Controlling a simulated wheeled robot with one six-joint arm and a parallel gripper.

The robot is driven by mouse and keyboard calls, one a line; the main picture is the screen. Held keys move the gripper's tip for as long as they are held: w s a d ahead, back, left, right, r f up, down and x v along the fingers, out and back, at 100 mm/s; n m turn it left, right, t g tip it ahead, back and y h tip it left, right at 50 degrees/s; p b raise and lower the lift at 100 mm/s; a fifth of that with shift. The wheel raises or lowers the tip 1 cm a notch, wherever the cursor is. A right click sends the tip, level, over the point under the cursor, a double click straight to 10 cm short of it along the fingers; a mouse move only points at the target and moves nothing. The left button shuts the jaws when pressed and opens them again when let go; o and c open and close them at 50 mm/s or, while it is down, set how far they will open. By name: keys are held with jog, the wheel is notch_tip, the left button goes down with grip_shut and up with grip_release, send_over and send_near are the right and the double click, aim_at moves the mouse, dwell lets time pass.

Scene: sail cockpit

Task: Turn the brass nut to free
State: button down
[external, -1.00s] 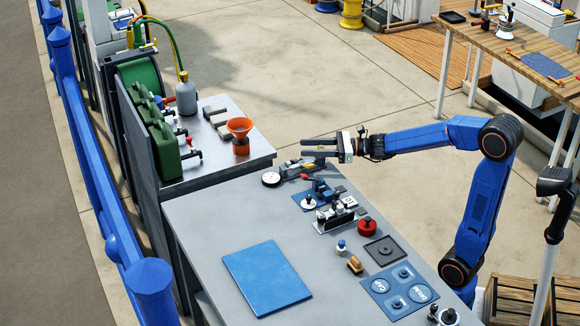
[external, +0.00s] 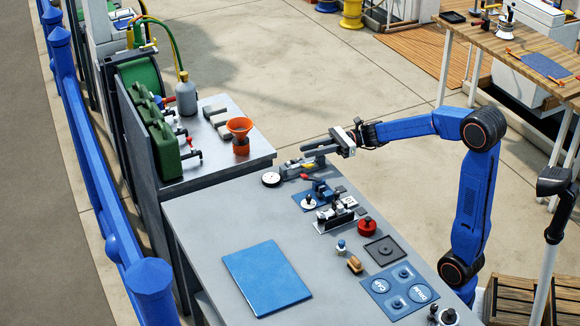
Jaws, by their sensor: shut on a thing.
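My gripper (external: 316,149) is at the far right corner of the grey bench. Its fingers point left, just over a low metal fixture (external: 297,168) with small red and yellow parts. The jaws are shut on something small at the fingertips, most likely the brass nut. The nut itself is too small and too covered by the fingers to make out. I cannot tell how it sits on its thread. A round white dial (external: 271,180) lies at the fixture's left end.
Nearer on the bench are a blue fixture (external: 322,189), a red knob (external: 367,227), a dark square tray (external: 385,250) and a blue panel (external: 397,290). A blue mat (external: 266,278) lies front left. An orange funnel (external: 239,128) stands behind. The bench's left side is clear.

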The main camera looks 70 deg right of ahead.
jog(key=n+g+y, duration=0.1)
jog(key=g, duration=0.1)
jog(key=n+g+y, duration=0.1)
jog(key=n+y, duration=0.1)
jog(key=s+a+n+g+y, duration=0.1)
jog(key=g, duration=0.1)
jog(key=shift+n+g, duration=0.3)
jog(key=shift+s+a+n+g+y, duration=0.1)
jog(key=shift+s+n+g+y, duration=0.25)
jog(key=shift+n+g, duration=0.55)
jog(key=shift+s+a+n+g+y, duration=0.15)
jog(key=shift+n+g+y, duration=0.35)
jog(key=shift+g, duration=0.75)
jog(key=shift+s+d+n+g+y, duration=0.1)
jog(key=shift+s+n+g+y, duration=0.2)
jog(key=shift+n+g, duration=0.6)
jog(key=shift+g, duration=0.25)
jog(key=c, duration=1.6)
grip_release()
jog(key=shift+o, duration=0.2)
